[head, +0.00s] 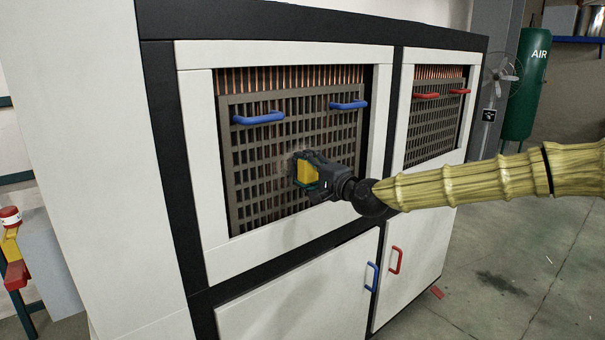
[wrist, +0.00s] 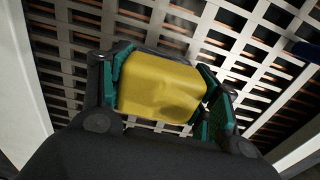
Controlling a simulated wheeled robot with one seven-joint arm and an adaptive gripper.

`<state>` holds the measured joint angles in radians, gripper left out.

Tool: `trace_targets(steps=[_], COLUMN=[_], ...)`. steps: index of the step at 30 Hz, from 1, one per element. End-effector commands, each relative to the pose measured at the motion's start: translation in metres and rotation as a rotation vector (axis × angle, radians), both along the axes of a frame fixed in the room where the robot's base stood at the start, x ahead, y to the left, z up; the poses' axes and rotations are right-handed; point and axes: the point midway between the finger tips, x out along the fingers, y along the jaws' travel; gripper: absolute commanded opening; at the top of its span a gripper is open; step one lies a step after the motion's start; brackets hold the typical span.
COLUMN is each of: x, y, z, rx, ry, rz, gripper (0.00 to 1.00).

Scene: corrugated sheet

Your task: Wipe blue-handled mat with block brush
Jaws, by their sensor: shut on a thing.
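The blue-handled mat (head: 262,178) is a grey-brown grid panel with two blue handles (head: 258,118), standing upright in the left window of a white cabinet. My gripper (head: 318,180) is in front of the mat's middle right part. It is shut on the yellow block brush (head: 306,172). A greyish smudge shows around the brush on the grid. In the wrist view the yellow brush (wrist: 160,88) sits between the green-padded fingers, with the grid (wrist: 252,50) close behind it. The brush's far face is hidden, so I cannot tell whether it touches the mat.
A second grid panel with red handles (head: 426,96) fills the right window. The lower doors have a blue handle (head: 372,277) and a red handle (head: 395,260). A fan (head: 499,80) and a green air tank (head: 524,85) stand behind right. The floor at right is mostly clear.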

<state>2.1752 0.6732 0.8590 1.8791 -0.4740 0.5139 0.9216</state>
Motion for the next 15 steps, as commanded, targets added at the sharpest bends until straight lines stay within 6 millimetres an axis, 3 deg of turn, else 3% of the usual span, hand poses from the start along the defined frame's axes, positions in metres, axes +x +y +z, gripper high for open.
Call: trace_targets(steps=[15], x=[0.014], y=[-0.022], z=[-0.001], rx=[0.001], ry=[-0.001], rz=[-0.002], gripper=[0.39])
